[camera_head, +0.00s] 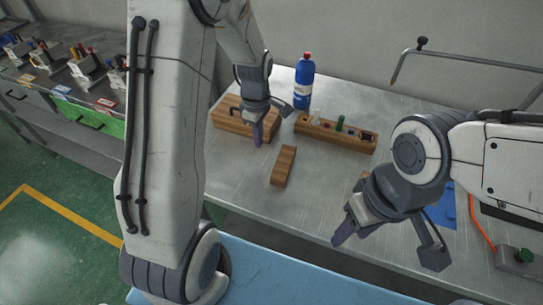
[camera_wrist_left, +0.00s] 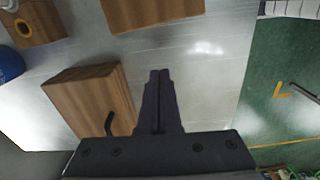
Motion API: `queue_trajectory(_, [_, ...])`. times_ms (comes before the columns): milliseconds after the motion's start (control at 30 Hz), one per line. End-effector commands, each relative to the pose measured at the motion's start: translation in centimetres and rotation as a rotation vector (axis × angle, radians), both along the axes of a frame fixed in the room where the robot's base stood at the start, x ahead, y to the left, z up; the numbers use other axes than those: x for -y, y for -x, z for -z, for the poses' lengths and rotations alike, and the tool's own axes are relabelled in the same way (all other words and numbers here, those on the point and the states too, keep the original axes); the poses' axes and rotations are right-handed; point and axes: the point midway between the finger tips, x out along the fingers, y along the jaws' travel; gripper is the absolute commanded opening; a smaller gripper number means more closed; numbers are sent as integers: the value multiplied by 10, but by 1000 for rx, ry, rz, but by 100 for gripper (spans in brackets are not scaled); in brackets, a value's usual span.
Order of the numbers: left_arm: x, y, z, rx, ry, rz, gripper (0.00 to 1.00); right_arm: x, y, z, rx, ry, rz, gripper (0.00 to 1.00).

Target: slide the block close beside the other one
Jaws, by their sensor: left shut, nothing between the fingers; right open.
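A small wooden block (camera_head: 283,166) lies alone on the metal table; part of it shows at the top of the left wrist view (camera_wrist_left: 150,12). A larger wooden block (camera_head: 230,122) with a dark handle lies to its left and further back, also in the left wrist view (camera_wrist_left: 88,95). A clear gap separates the two. My left gripper (camera_head: 257,140) is shut and empty, fingers pointing down in front of the larger block's right part; the wrist view shows its fingertips (camera_wrist_left: 160,75) over bare metal between the blocks. My right gripper (camera_head: 388,248) is open, at the table's front right.
A wooden rack (camera_head: 335,137) with small items stands behind the small block. A blue bottle (camera_head: 304,82) stands at the back. A blue sheet (camera_head: 443,208) lies beyond my right gripper. Bare metal surrounds the small block's front and right.

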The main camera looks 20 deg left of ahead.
Motion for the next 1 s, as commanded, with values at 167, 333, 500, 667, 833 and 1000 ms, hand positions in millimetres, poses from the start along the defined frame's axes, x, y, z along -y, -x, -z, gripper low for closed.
queue_trajectory(167, [0,2,41,-8,1,1,0,0,0,-4,0,0,0,50])
queue_trajectory(333, [6,2,67,-3,1,6,0,0,0,-10,0,0,0,50])
queue_trajectory(500, [30,3,65,-1,0,7,0,0,0,-18,0,0,0,50])
queue_trajectory(667, [39,4,66,-2,1,5,0,0,0,-19,0,0,0,50])
queue_trajectory(833, [41,4,67,-1,0,3,0,0,0,-19,0,0,0,50])
queue_trajectory(1000, [40,4,67,-1,0,3,0,0,0,-19,0,0,0,50])
